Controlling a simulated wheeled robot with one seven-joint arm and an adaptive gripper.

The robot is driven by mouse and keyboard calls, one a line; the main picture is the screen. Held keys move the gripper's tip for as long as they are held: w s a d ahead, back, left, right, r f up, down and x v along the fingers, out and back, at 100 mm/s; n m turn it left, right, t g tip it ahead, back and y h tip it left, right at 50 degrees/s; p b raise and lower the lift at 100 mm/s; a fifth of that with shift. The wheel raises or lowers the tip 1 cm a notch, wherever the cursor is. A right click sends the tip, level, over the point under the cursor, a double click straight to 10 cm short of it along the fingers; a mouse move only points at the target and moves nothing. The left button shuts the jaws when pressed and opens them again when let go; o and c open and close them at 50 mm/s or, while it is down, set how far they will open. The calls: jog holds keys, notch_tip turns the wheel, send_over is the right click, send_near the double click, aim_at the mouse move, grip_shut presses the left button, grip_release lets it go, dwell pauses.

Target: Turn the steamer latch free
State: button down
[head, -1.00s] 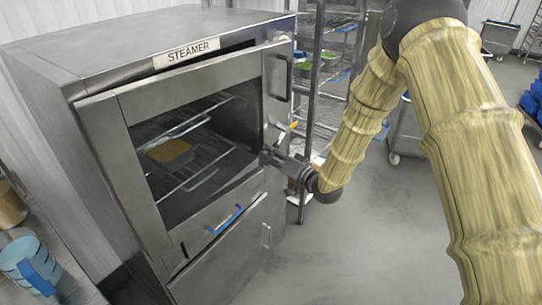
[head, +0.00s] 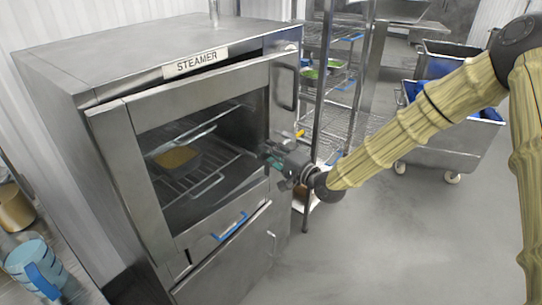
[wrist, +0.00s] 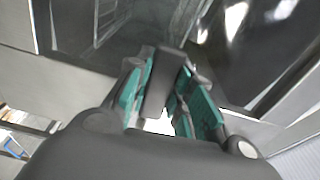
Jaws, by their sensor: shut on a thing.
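The steamer (head: 185,45) is a steel cabinet with a windowed front door (head: 130,170). In the head view my gripper (head: 270,158) is at the right edge of this door, below the upright door handle (head: 285,88). In the wrist view, its teal-padded fingers (wrist: 165,100) are on both sides of a dark grey bar, the latch (wrist: 162,75), and shut on it. The latch is mostly hidden by my gripper in the head view. Behind the window, a pan of yellowish food (head: 177,158) sits on a wire rack.
A wire shelf rack (head: 325,75) with green items stands close behind my gripper. A steel cart (head: 440,140) with blue contents is at right. A blue handle (head: 230,227) is low on the steamer. A light-blue jug (head: 35,265) is at lower left. The floor in front is clear.

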jog(key=shift+r+m, duration=0.3)
dwell(0.4)
jog(key=c, duration=1.2)
grip_release()
jog(key=shift+c, duration=0.2)
jog(key=v, duration=1.2)
